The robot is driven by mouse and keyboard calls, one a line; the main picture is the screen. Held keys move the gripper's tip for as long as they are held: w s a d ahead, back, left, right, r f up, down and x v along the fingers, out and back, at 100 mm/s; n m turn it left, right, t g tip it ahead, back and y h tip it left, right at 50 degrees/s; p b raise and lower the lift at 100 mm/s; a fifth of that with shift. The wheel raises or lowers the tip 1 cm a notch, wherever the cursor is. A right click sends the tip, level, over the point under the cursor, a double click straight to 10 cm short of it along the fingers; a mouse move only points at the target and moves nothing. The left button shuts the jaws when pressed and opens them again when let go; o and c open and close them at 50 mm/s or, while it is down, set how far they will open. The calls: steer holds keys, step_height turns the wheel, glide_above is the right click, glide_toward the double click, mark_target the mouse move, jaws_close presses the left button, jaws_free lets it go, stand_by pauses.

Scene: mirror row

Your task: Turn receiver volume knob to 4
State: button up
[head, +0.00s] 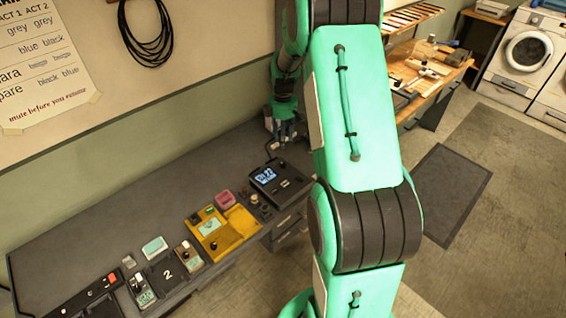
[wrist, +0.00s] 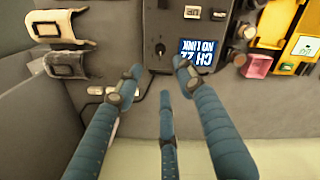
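The receiver is a dark box (wrist: 165,20) with a blue-lit display (wrist: 197,53) reading "CH 22 NO LINK". It also shows on the bench in the head view (head: 283,187), below my gripper. Its round dark knob (wrist: 160,50) sits beside the display in the wrist view; a small mark shows on it, but I cannot read a number. My gripper (wrist: 158,73) has its blue fingers spread apart with nothing between them. Its fingertips point at the receiver's knob end and appear apart from the knob. In the head view my gripper (head: 287,132) is partly hidden by my arm.
A yellow device (head: 225,230) and a pink box (head: 224,199) stand left of the receiver on the grey bench (head: 110,212). A thin dark cable (wrist: 145,90) runs beside the receiver.

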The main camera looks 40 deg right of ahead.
mark_target(283, 164)
stand_by(0.4)
step_height(283, 164, down, 14)
steer(key=shift+r+b, duration=0.15)
steer(key=shift+b, duration=1.1)
jaws_close()
